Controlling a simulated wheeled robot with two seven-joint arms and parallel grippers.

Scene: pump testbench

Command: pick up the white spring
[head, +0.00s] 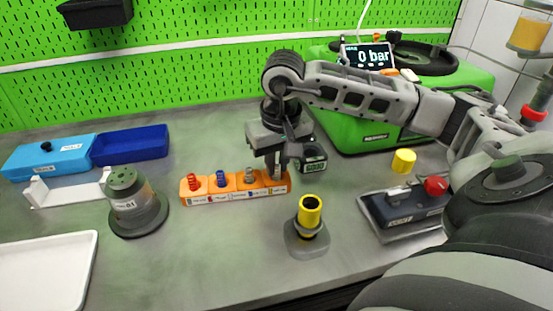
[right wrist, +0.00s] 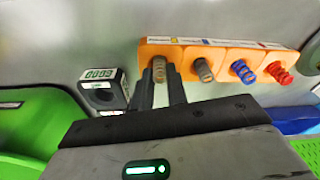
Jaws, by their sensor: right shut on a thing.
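The orange spring holder (head: 233,196) stands mid-table, with a spring in each compartment. The pale, whitish spring (right wrist: 159,68) is in the end compartment, at the left of the holder (right wrist: 151,46) in the right wrist view. In the head view my right gripper hides it. My right gripper (head: 275,172) points down over that end of the holder. Its fingers (right wrist: 160,78) are shut on the pale spring, one on each side. The spring still appears to be within its compartment. My left gripper is not in view.
A grey spring (head: 249,175), a blue spring (head: 221,178) and a red spring (head: 193,181) stand beside it in the holder. A small black device with a display (head: 313,158) is close to the gripper. A yellow-topped cylinder (head: 309,213) stands in front.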

